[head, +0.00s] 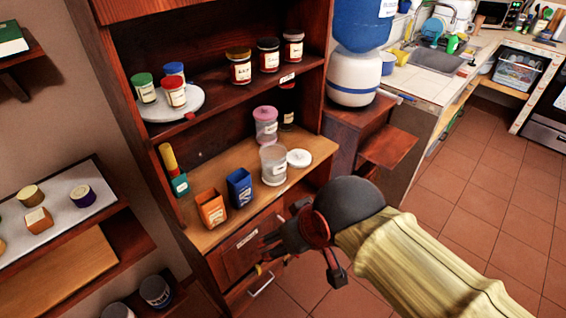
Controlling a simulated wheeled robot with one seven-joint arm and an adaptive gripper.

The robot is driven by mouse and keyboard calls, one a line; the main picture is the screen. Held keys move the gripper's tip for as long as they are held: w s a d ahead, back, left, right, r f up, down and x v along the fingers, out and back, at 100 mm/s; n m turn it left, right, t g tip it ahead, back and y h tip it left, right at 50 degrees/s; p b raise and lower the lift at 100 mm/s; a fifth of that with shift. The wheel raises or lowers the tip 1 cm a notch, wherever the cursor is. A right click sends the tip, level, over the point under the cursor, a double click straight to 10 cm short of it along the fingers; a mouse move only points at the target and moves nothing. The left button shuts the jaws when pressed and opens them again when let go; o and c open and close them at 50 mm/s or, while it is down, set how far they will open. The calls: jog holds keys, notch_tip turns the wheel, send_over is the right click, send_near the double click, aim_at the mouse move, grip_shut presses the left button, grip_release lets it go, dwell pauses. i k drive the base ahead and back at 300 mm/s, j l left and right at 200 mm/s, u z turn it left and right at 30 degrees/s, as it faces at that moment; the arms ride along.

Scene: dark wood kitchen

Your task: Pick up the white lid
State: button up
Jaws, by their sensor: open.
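The white lid (299,158) is a round flat disc lying on the light wooden counter of the cabinet. It lies just right of a clear open jar (273,165). My gripper (266,252) is in front of the cabinet's drawers, lower than the lid and nearer to me. It points left, is open, and nothing shows between its fingers. The fingers are small and dark here, so their exact gap is hard to see.
On the same counter stand a pink-lidded jar (265,126), a blue box (239,188) and an orange box (211,209). A shelf (215,98) with several jars hangs above. A wooden side stand (386,147) is at the right. Open tiled floor (470,190) lies further right.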

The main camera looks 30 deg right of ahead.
aim_at(298, 158)
jog(key=i+l, duration=0.2)
jog(key=l, duration=0.2)
jog(key=i+l, duration=0.2)
jog(key=l, duration=0.2)
jog(key=i+l, duration=0.2)
jog(key=l, duration=0.15)
jog(key=i+l, duration=0.25)
jog(key=l, duration=0.15)
